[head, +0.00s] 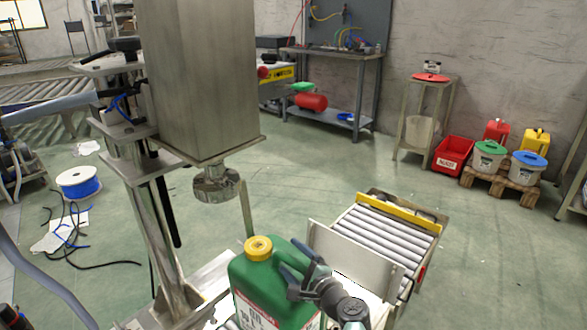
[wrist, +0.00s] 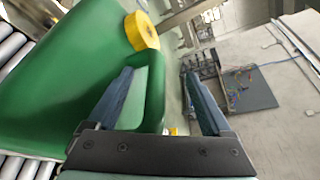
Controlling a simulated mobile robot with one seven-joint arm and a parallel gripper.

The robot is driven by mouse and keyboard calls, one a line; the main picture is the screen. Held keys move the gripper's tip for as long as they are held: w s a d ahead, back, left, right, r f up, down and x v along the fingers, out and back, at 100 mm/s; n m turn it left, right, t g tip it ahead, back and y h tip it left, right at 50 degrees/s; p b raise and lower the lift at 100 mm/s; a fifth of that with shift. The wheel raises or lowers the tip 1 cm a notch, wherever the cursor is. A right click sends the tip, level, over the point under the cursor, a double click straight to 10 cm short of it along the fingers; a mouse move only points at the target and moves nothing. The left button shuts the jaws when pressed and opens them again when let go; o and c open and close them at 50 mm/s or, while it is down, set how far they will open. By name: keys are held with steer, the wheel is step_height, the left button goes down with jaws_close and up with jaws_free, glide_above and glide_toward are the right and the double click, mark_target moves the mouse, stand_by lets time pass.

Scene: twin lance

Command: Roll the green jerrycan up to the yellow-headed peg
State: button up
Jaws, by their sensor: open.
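The green jerrycan (head: 262,290) with a yellow cap stands upright at the bottom middle of the head view, beside a grey upright plate. In the wrist view the jerrycan (wrist: 70,75) fills the left side, with rollers beside it. My gripper (head: 291,262) is at the jerrycan's handle side, right of the cap. In the wrist view my gripper (wrist: 158,73) is open, with the green handle part between its fingers, nearer the left finger. I cannot make out a yellow-headed peg for certain; the far side of the jerrycan is hidden.
A metal block on a column (head: 200,80) hangs above and left of the jerrycan. A roller conveyor (head: 385,232) with a yellow end bar lies beyond the grey plate (head: 350,255). Bins and cans stand on a pallet at the right. Open floor lies between.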

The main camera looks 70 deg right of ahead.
steer(key=shift+w+a+f, duration=0.1)
steer(key=shift+a+f, duration=0.2)
steer(key=shift+f, duration=0.1)
steer(key=shift+s+a, duration=0.2)
steer(key=shift+s, duration=0.05)
steer(key=r+p+v, duration=0.1)
steer(key=p+v, duration=0.3)
steer(key=v, duration=0.8)
steer(key=shift+s+d, duration=0.25)
